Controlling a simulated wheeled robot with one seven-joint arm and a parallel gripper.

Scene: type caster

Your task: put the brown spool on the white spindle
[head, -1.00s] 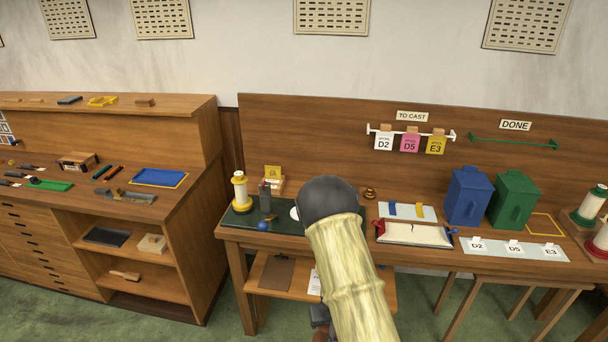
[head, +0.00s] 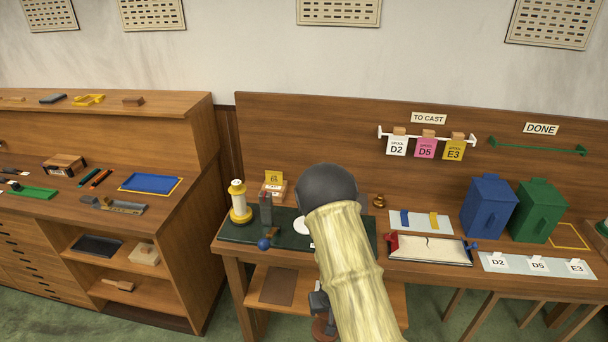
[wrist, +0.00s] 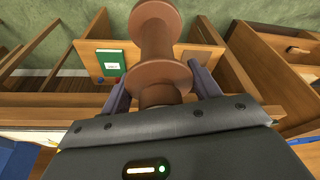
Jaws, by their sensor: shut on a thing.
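The brown spool (wrist: 160,72) is held between the two fingers of my gripper (wrist: 162,92) in the wrist view. One flange is near the fingers and another end points away from them. In the head view a small part of the brown spool (head: 322,328) shows low beside my arm, below the tabletop's front edge. My arm hides most of the gripper there. A white disc (head: 301,225) on the dark green mat (head: 240,233) is partly hidden by my arm; I cannot tell whether it belongs to the white spindle. No spindle post shows clearly.
A yellow-and-white upright piece (head: 239,205) and a grey block-like tool (head: 265,208) stand at the mat's left. A shelf (head: 278,290) lies under the table.

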